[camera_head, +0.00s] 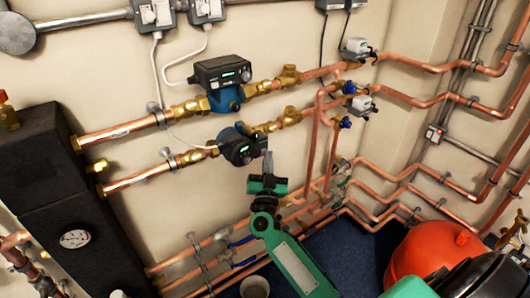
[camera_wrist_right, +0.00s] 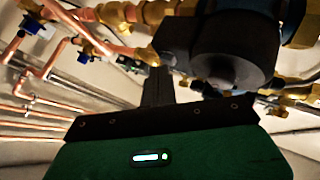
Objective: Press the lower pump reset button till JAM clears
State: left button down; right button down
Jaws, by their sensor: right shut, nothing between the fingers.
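The lower pump (camera_head: 238,147) sits in the lower copper line, with a dark control head and a small lit display too small to read. Its underside (camera_wrist_right: 228,55) fills the upper middle of the right wrist view. My right gripper (camera_head: 267,160) is shut and empty, just right of the control head. Its narrow dark fingers (camera_wrist_right: 158,85) point up towards the pump's dark housing in the right wrist view. I cannot tell whether the tips touch it. The reset button cannot be made out. My left gripper is not in view.
The upper pump (camera_head: 222,78) with its black control box is close above. Brass fittings (camera_head: 198,155) and copper pipes flank the lower pump. A black insulated block (camera_head: 45,170) stands at left, and a red vessel (camera_head: 430,255) at lower right.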

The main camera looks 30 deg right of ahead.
jog(key=shift+w, duration=0.1)
dwell(0.5)
jog(key=shift+s+p, duration=0.6)
jog(key=shift+s, duration=0.25)
jog(key=s, duration=0.1)
jog(key=s+p, duration=0.1)
jog(key=s, duration=0.1)
jog(key=s+p, duration=0.1)
jog(key=s, duration=0.1)
jog(key=shift+d, duration=0.25)
dwell(0.5)
